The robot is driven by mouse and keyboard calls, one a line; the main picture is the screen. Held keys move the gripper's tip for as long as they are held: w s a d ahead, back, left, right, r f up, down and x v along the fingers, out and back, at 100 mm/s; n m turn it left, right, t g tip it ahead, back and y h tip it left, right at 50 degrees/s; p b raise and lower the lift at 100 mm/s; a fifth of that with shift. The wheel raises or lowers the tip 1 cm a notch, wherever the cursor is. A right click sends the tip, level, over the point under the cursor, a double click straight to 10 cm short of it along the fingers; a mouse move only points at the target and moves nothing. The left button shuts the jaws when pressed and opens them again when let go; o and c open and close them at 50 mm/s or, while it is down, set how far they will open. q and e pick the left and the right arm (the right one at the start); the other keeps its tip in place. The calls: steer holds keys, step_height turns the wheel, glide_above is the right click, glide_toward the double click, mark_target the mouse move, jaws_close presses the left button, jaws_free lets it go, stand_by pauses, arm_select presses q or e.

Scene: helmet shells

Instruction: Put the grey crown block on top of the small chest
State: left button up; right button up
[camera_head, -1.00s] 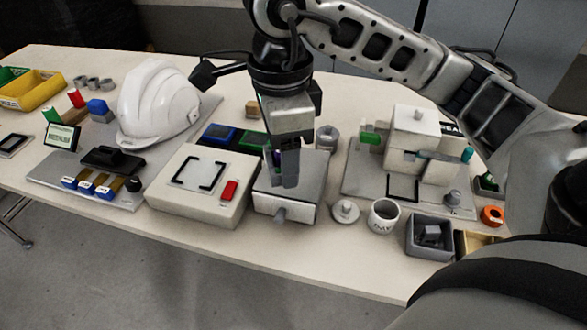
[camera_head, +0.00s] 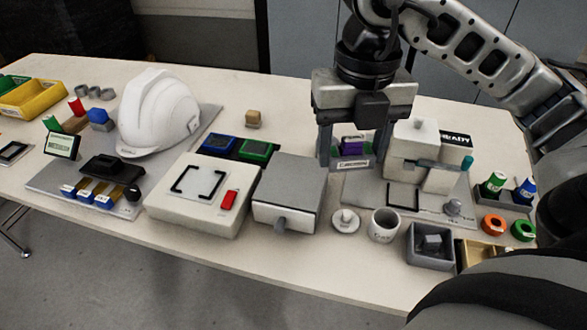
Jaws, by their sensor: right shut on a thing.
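The small chest (camera_head: 288,190) stands near the table's front middle. It is a grey box with a lighter front and a round knob, and its top is bare. My right gripper (camera_head: 354,160) points down behind and to the right of it. Its two fingers are wide apart, shut on a grey block (camera_head: 354,164) with small lettering on its face and a purple part above. I take this for the grey crown block, though its full shape is hidden. My left gripper is not in view.
Left of the chest is a pale box (camera_head: 203,196) with a red button. A white helmet (camera_head: 158,110) stands farther left. A pale fixture (camera_head: 421,160) stands right of my right gripper. A white cup (camera_head: 384,225) and a dark bin (camera_head: 430,247) line the front edge.

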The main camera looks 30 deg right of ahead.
steer(key=w+a+f, duration=0.1)
steer(key=w+f, duration=0.2)
steer(key=w, duration=0.4)
glide_above(293, 181)
steer(key=s, duration=0.2)
steer(key=f, duration=0.4)
steer(key=shift+w+d, duration=0.15)
steer(key=shift+w, duration=0.1)
steer(key=shift+w+f, duration=0.35)
steer(key=shift+f, duration=0.05)
steer(key=shift+w+f, duration=0.2)
steer(key=shift+f, duration=0.05)
step_height(293, 181, down, 3)
steer(key=shift+w+f+p, duration=0.15)
steer(key=shift+p, duration=0.2)
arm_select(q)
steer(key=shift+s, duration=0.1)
arm_select(e)
steer(key=shift+f, duration=0.1)
